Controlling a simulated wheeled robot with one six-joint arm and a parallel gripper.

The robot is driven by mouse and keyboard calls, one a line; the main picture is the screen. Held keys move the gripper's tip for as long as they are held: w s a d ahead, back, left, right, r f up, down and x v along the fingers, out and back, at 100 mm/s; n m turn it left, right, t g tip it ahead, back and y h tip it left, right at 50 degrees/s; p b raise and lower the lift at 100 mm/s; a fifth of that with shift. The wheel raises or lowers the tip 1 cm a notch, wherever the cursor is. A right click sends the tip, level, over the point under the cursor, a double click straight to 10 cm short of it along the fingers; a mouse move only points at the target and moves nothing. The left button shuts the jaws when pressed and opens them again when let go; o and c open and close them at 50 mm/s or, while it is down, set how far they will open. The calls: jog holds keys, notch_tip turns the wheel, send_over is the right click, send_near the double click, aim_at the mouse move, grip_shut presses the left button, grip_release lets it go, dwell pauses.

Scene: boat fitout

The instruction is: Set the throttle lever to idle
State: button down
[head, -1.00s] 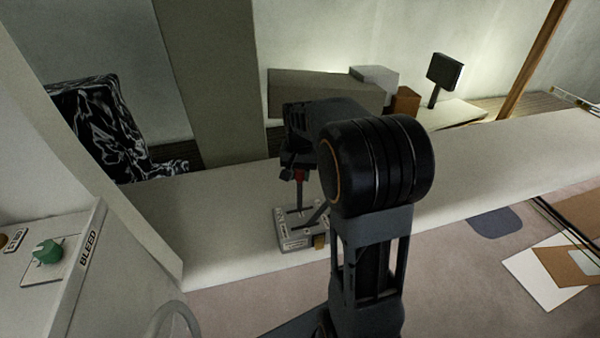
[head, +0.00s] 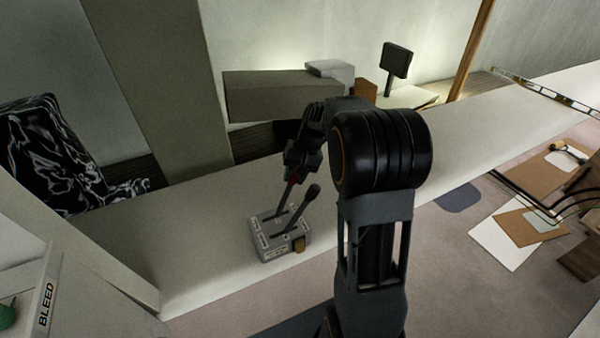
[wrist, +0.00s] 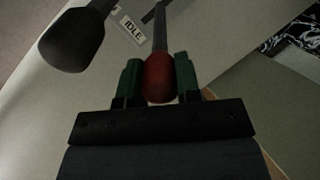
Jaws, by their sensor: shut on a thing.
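The grey control box (head: 268,246) stands on the pale ledge and carries two levers. One lever has a red knob (wrist: 158,78), the other a black knob (head: 313,192). My gripper (head: 292,178) is shut on the red knob from above; in the wrist view, its green fingers sit on either side of it. The red-knobbed lever (head: 284,199) leans to the right in the head view. The black knob (wrist: 72,40) is beside my gripper, apart from it. An IDLE label (wrist: 132,28) shows near the red lever's shaft. The lever's exact position against the label is unclear.
The pale ledge (head: 205,240) runs across the view, clear left of the box. A white panel marked BLEED (head: 46,300) is at lower left. A dark grey block (head: 265,97) and a small black screen (head: 396,60) are behind. Flat boards (head: 503,245) lie at right.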

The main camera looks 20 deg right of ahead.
jog(key=shift+d+f, duration=0.3)
jog(key=shift+d, duration=0.2)
jog(key=shift+d+f, duration=0.25)
jog(key=shift+d, duration=0.2)
jog(key=c, duration=0.8)
grip_release()
jog(key=shift+d, duration=0.1)
jog(key=v, duration=1.3)
jog(key=shift+r, duration=0.4)
jog(key=shift+w, duration=0.1)
